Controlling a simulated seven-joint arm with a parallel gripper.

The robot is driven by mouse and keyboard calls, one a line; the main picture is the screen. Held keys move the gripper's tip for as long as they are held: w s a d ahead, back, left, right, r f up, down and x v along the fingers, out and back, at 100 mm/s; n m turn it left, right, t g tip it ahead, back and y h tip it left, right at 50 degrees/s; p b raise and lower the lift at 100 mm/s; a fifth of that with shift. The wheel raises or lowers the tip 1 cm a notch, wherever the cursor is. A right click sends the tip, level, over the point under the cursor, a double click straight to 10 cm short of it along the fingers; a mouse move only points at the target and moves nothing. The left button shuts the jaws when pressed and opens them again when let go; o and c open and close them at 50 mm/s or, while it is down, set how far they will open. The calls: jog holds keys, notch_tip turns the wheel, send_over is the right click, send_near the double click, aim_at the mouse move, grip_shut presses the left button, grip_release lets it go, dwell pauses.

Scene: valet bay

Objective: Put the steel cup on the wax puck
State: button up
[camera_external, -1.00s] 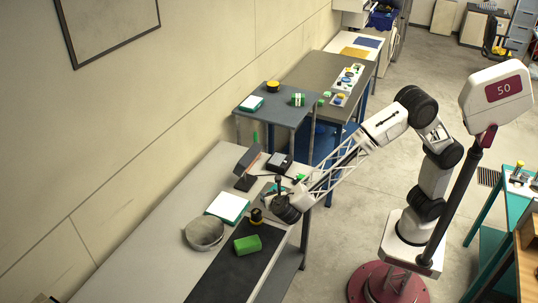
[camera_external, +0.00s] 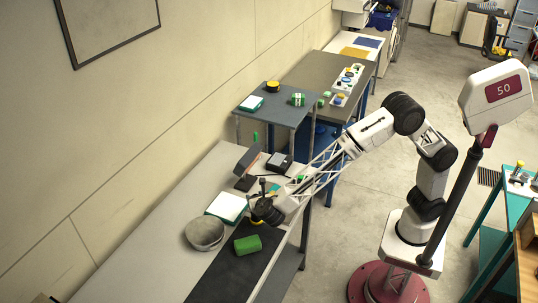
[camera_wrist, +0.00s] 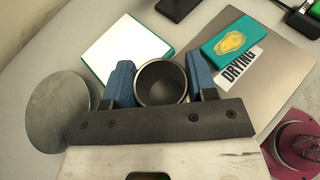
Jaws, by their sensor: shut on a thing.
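The steel cup (camera_wrist: 162,84) is dark inside with a round rim. It sits upright between the two blue fingers of my gripper (camera_wrist: 160,76), which is shut on it. In the external view my gripper (camera_external: 260,214) is low over the grey bench, directly above a small round yellow-and-black piece (camera_external: 255,222), which looks like the wax puck. My gripper mostly covers this piece, and the cup cannot be made out there. In the wrist view the cup hides what lies beneath it; whether cup and puck touch cannot be told.
A grey round bowl-like thing (camera_external: 204,233) stands close left. A green block (camera_external: 247,245) lies in front on the dark mat (camera_external: 222,275). A white pad with teal edges (camera_external: 227,207) lies just behind. A teal block with a yellow patch (camera_wrist: 233,45) lies on the sheet marked DRYING (camera_wrist: 270,85).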

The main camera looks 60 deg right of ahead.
jog(key=shift+f, duration=1.7)
jog(key=shift+f, duration=0.15)
jog(key=o, duration=0.9)
jog(key=shift+s+a+r, duration=0.15)
jog(key=shift+r, duration=0.1)
jog(key=v, duration=1.1)
jog(key=shift+s+a+r, duration=0.1)
jog(key=shift+s+a, duration=0.1)
